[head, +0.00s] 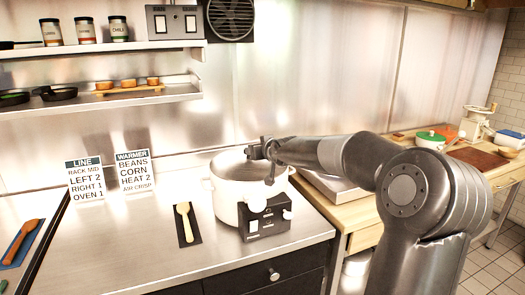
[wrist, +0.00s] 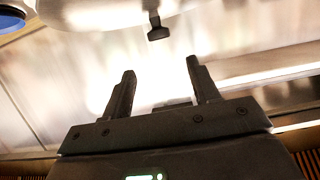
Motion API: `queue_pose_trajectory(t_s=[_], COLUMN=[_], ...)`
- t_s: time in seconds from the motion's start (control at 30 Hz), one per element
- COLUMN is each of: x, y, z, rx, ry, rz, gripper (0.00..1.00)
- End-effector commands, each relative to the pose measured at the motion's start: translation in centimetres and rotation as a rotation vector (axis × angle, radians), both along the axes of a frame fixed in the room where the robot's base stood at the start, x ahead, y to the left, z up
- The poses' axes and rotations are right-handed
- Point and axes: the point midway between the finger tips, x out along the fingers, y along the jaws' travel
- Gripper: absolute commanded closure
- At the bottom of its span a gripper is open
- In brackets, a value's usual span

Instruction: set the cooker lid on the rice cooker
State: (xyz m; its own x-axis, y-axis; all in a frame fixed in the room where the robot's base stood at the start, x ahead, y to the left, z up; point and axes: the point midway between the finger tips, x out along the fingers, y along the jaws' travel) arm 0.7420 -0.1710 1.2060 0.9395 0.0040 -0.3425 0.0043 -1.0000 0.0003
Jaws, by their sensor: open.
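The rice cooker (head: 228,208) is a white round pot with a dark control panel, standing at the right end of the steel counter. The silver cooker lid (head: 229,165) lies over its top; my gripper hides part of it, and I cannot tell whether it sits fully flush. My gripper (head: 262,150) is just above the lid, near its middle. In the wrist view my gripper (wrist: 160,66) is open, with nothing between its fingers. A dark knob (wrist: 158,29) on a pale rounded surface, apparently the lid, is just beyond the fingertips and apart from them.
A yellow spoon (head: 184,219) lies on a dark mat left of the cooker. Two sign cards (head: 86,179) (head: 134,170) stand at the back. A wooden side table (head: 360,209) is right of the cooker, behind my arm. Free counter lies front left.

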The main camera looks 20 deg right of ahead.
Motion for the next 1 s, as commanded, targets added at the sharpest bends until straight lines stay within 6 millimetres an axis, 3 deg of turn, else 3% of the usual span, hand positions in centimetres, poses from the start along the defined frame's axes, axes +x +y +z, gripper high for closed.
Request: queue_pose_trajectory(t_s=[0.3,0.7,0.87,1.0], x=[-2.2,-2.8,-3.7,-6.5], y=[-0.1,0.3,3.6,7.9], z=[0.8,0.8,-1.4,-4.5], rx=[-0.002,-0.005,-0.055,-0.142], ry=[0.0,0.007,0.097,0.246], rz=[-0.002,0.003,0.02,0.026], gripper=[0.45,0.45,0.45,0.45])
